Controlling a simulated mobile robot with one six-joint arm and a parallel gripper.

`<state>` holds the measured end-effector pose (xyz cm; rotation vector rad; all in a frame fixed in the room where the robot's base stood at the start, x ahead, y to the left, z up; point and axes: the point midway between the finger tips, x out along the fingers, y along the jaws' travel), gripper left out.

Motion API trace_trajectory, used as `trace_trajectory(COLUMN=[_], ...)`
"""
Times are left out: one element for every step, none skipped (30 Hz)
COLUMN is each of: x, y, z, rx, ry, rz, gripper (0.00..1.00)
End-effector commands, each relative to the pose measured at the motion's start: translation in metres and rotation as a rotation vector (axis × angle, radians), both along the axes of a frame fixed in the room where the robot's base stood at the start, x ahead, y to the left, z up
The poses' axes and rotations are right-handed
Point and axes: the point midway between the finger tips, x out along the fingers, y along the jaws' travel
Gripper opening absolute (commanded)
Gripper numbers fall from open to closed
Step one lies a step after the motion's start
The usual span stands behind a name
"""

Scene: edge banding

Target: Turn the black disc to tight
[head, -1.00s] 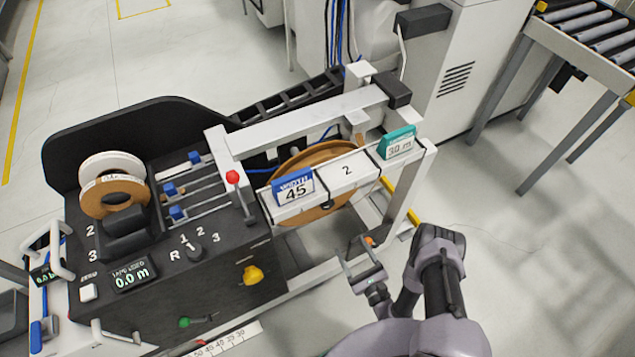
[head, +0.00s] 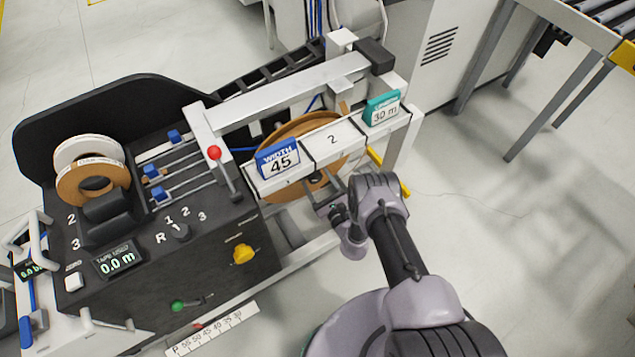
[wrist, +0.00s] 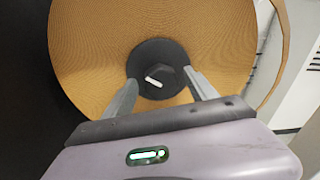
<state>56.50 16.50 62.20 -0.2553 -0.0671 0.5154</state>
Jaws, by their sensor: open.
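The black disc (wrist: 153,58) sits at the centre of a large tan roll (wrist: 90,40) in the wrist view. It has a raised hub with a white line that tilts slightly down to the right. My gripper (wrist: 158,78) is open, with one finger at each side of the disc's lower half. I cannot tell whether the fingers touch it. In the head view my gripper (head: 326,192) is at the front of the tan roll (head: 300,128), below the white bar, and the disc is mostly hidden.
A white bar (head: 332,142) with a blue "WIDTH 45" card (head: 278,158) and a green "30 m" card (head: 382,108) crosses above the gripper. A black control panel (head: 150,225) with a yellow knob (head: 243,253) stands to the left. Open floor (head: 500,250) lies to the right.

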Motion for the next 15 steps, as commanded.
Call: trace_trajectory(x=[0.0001,0.0000,-0.0001,-0.0001,-0.0001,-0.0002,-0.0003,-0.0003,-0.0003,-0.0003,-0.0003,-0.0004,-0.0004,-0.0004,-0.0004], y=[0.0001,-0.0001,-0.0001,-0.0002,-0.0002,-0.0003,-0.0004,-0.0004,-0.0004,-0.0004,-0.0004,-0.0005,-0.0005,-0.0005,-0.0005], z=[0.0004,0.0004,0.0005,0.0005,0.0006,0.0005,0.0005,0.0005,0.0005,0.0004,0.0004,0.0004,0.0004,0.0003,0.0003], rx=[0.000,0.000,0.000,0.000,0.000,0.000,0.000,0.000,0.000,0.000,0.000,0.000,0.000,0.000,0.000], ry=[0.000,0.000,0.000,0.000,0.000,0.000,0.000,0.000,0.000,0.000,0.000,0.000,0.000,0.000,0.000], rz=[0.000,0.000,0.000,0.000,0.000,0.000,0.000,0.000,0.000,0.000,0.000,0.000,0.000,0.000,0.000], gripper=[0.66,0.66,0.66,0.66,0.62,0.54,0.48,0.43,0.35,0.29,0.23,0.15,0.09,0.04,0.04])
